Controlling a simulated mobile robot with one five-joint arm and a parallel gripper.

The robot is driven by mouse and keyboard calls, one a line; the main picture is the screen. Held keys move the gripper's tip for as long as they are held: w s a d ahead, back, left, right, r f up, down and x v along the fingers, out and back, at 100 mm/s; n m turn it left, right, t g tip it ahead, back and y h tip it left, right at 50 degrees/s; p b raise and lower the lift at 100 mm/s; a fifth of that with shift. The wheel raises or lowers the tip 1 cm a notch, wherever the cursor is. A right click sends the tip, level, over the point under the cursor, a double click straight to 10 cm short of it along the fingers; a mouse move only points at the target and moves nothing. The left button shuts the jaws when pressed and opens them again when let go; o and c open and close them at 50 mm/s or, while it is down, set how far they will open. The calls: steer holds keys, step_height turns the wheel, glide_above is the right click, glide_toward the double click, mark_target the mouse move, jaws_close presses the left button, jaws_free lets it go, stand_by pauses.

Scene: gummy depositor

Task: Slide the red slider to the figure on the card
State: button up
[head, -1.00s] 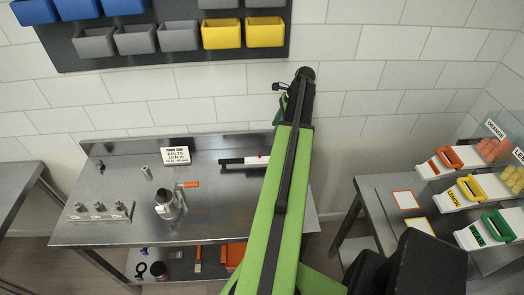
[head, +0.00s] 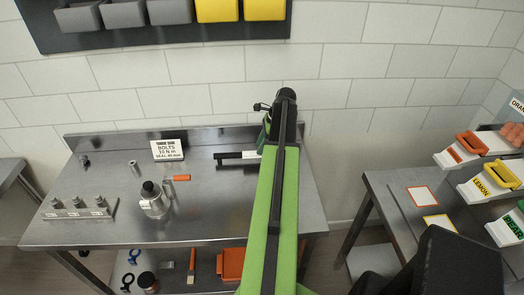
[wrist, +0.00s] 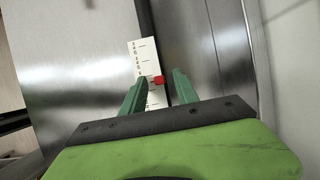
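The red slider (wrist: 159,80) sits on a white scale strip (wrist: 143,58) with black ticks and small figures I cannot read. My gripper (wrist: 160,75) is open in the wrist view, its two green fingers either side of the slider with gaps showing. In the head view the dark gauge bar with its white strip (head: 249,154) lies near the back of the steel table, and my arm hides its right end. The card (head: 168,149) stands left of it; it reads BOLTS 10 N m, with a smaller SEAL line below that looks like 40 mm.
An orange bin (head: 231,263) is on the shelf below. A second table (head: 385,215) with fruit-labelled dispensers is at right. The table's front middle is clear.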

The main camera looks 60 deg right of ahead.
jaws_close()
stand_by(1.4)
